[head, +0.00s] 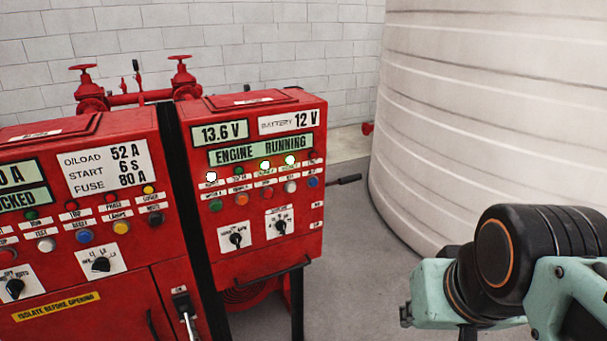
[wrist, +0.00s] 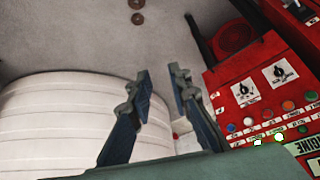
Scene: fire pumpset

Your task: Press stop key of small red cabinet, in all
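The small red cabinet (head: 256,263) stands in the middle of the head view. It has a lit "ENGINE RUNNING" display, a row of small lamps, and below them green, orange, red (head: 267,193), white and blue buttons. The button labels are too small to read surely, so I cannot tell which is the stop key. The wrist view shows the cabinet (wrist: 236,77) upside down at the right, with its red button (wrist: 268,114). My gripper (wrist: 163,74) is open and empty, left of the cabinet face and apart from it. The head view shows my arm at the right, but not the fingers.
A larger red cabinet (head: 95,258) stands close at the left of the small one. A big white ribbed tank (head: 490,120) fills the right, behind my arm. Red valves and piping (head: 140,97) stand behind the cabinets. Grey floor (head: 350,270) is clear between cabinet and tank.

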